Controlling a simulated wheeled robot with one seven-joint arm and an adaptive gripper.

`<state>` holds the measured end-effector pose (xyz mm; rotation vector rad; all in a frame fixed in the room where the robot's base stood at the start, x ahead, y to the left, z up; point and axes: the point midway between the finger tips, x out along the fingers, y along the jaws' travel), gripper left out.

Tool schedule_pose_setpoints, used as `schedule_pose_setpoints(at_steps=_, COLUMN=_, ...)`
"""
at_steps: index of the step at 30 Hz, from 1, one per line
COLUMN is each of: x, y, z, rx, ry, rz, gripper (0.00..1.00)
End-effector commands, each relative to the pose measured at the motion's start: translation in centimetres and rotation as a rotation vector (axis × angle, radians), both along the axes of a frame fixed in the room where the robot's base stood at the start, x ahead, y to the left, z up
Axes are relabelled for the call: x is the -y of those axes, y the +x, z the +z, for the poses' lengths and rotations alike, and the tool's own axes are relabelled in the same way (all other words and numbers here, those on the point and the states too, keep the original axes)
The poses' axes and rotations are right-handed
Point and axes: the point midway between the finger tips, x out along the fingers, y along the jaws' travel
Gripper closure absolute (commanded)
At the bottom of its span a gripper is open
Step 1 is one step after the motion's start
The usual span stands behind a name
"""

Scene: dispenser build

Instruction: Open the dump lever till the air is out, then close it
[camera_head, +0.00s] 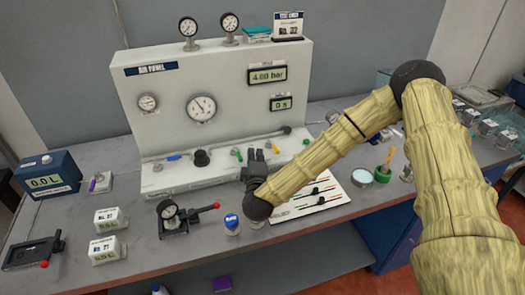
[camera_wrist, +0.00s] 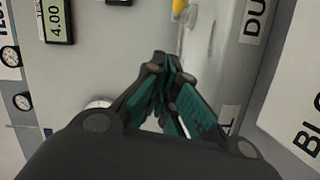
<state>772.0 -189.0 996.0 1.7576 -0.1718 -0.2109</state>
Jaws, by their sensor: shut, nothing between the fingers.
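My gripper (camera_head: 253,156) is shut and empty, in front of the lower right part of the white air panel (camera_head: 150,100). In the wrist view its closed fingertips (camera_wrist: 160,66) point at the panel's lower part. A yellow handle (camera_wrist: 179,5) shows at the top edge of that view, beside a label (camera_wrist: 257,20) of which only "DU" is readable. The fingers appear apart from this handle. The pressure display (camera_wrist: 55,20) reads 4.00 in the wrist view.
A blue lever (camera_head: 173,157) and a green one (camera_head: 237,153) are on the panel's lower ledge. Gauges (camera_head: 201,108) are above. A red-handled clamp device (camera_head: 180,218), white boxes (camera_head: 108,220) and a blue-capped jar (camera_head: 232,224) stand in front on the bench.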

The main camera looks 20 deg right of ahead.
Motion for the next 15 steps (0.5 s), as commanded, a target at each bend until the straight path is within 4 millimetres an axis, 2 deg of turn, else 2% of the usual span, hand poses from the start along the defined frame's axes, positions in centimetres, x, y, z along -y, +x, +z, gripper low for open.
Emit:
schedule_pose_setpoints(at_steps=9, x=2.5, y=0.3, z=-0.7, rx=0.0, ry=0.001, rz=0.0, gripper=1.0)
schedule_pose_setpoints(at_steps=15, x=3.3, y=0.4, z=-0.8, rx=0.0, ry=0.0, rz=0.005, gripper=1.0)
